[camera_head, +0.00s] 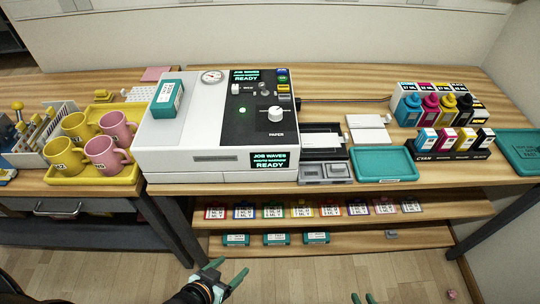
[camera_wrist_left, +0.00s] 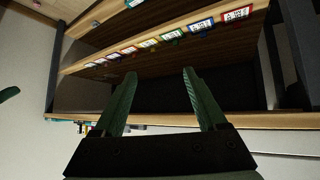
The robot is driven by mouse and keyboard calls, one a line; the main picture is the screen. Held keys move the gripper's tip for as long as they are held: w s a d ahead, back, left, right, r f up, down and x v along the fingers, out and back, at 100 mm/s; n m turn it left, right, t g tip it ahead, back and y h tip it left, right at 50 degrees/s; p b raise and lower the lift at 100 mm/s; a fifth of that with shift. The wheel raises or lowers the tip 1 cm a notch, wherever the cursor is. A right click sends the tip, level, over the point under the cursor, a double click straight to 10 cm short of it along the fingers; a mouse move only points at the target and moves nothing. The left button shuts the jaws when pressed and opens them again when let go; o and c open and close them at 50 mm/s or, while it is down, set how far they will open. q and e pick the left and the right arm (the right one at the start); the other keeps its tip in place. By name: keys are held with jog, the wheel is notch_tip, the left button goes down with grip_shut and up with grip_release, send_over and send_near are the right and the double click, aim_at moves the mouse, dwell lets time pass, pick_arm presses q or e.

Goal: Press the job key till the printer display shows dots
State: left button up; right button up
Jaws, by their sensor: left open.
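The white printer (camera_head: 190,148) stands on the wooden table left of centre. Its dark top panel has a display (camera_head: 246,76) reading JOB WAVES and READY. A front display (camera_head: 270,159) also shows JOB WAVES and READY. A white knob (camera_head: 276,114) is marked PAPER. My left gripper (camera_head: 226,272) is open and empty, low in front of the table, well away from the printer; its spread fingers show in the left wrist view (camera_wrist_left: 160,75).
A yellow tray (camera_head: 95,181) with mugs stands left of the printer. A teal box (camera_head: 167,99) lies on it. A teal tray (camera_head: 383,165) and ink bottles (camera_head: 432,110) are to the right. Shelves (camera_head: 340,233) with labelled cards lie below the tabletop.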

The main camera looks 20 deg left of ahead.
pick_arm(q)
grip_shut()
dwell(0.4)
dwell(1.2)
